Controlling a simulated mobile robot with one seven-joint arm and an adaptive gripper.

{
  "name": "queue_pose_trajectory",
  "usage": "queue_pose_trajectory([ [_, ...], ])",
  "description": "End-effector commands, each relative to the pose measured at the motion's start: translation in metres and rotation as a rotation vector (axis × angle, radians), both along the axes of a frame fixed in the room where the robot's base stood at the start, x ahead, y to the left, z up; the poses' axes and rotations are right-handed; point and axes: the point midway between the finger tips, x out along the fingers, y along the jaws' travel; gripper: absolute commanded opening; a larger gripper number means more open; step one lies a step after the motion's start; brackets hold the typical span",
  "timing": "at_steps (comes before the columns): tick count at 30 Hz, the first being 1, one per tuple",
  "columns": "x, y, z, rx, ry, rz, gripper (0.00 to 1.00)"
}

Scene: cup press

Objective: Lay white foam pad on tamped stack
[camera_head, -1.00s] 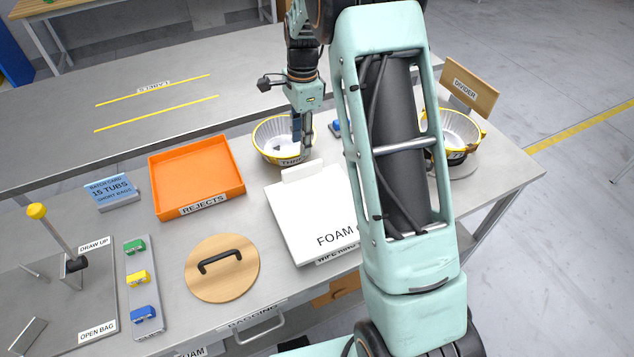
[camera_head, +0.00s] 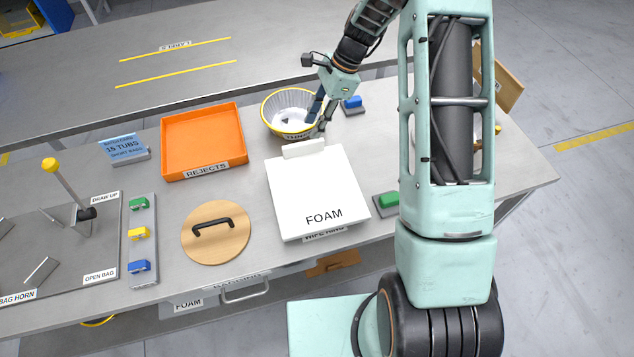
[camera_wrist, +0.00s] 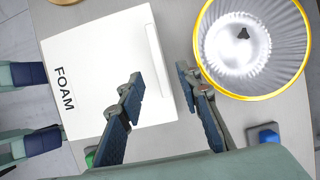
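A flat white block marked FOAM (camera_head: 318,195) lies on the table, with a narrow white strip (camera_head: 303,148) raised along its back edge. The block also shows in the wrist view (camera_wrist: 105,60). A ribbed tub (camera_head: 264,118) with a yellow rim stands just behind it; the wrist view looks into this tub (camera_wrist: 238,88), which is whitish inside with a small dark mark at the bottom. My gripper (camera_head: 321,122) is by the tub's right front rim. In the wrist view my gripper (camera_wrist: 165,92) is open and empty, one finger over the block's edge, the other near the tub.
An orange REJECTS tray (camera_head: 203,140) and a round wooden lid (camera_head: 216,240) with a black handle lie left. A blue button (camera_head: 353,103) is right of the tub, a green one (camera_head: 388,199) right of the block. My arm hides most of the right side.

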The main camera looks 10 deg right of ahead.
Motion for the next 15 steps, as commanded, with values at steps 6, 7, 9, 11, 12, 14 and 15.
queue_pose_trajectory([
  [6, -0.003, 0.012, -0.028, 0.001, 0.002, 0.001, 0.32],
  [7, -0.003, 0.013, -0.029, 0.000, 0.002, 0.001, 0.32],
  [9, -0.003, 0.014, -0.033, 0.000, 0.001, 0.000, 0.32],
  [11, -0.004, 0.016, -0.037, 0.000, 0.002, 0.001, 0.32],
  [12, -0.006, 0.019, -0.042, -0.001, 0.004, 0.002, 0.32],
  [14, -0.007, 0.022, -0.051, -0.001, 0.004, 0.002, 0.32],
  [15, -0.009, 0.025, -0.057, -0.001, 0.005, 0.002, 0.32],
])
